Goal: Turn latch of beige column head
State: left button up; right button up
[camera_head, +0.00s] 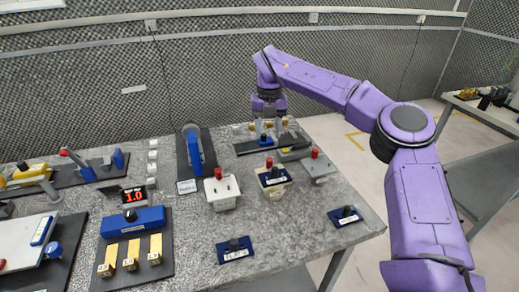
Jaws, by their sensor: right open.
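A beige column head (275,192) stands on the speckled worktop, right of centre. It carries a dark blue plate and a red knob on top; its latch is too small to make out clearly. My right gripper (266,138) points down just behind it, over a dark base with metal parts. The gripper is open, and I cannot tell whether its fingers touch anything there. My left gripper is not in view.
A white box (222,195) and a grey box (318,168), both red-knobbed, flank the beige one. A blue lever fixture (196,155) stands behind left. The front right worktop is mostly clear.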

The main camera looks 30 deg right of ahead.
send_over(270, 160)
jog(key=f, duration=0.3)
jog(key=f+p, duration=0.1)
jog(key=shift+s+f, duration=0.2)
jog(key=shift+s, duration=0.15)
jog(key=f, duration=0.2)
jog(key=w+f, duration=0.1)
jog(key=f, duration=0.2)
jog(key=shift+w+f+p, duration=0.15)
jog(key=shift+p, duration=0.15)
jog(key=shift+s, duration=0.3)
jog(key=shift+c, duration=0.3)
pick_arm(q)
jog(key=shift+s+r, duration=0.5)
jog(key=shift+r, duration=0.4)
pick_arm(e)
grip_shut()
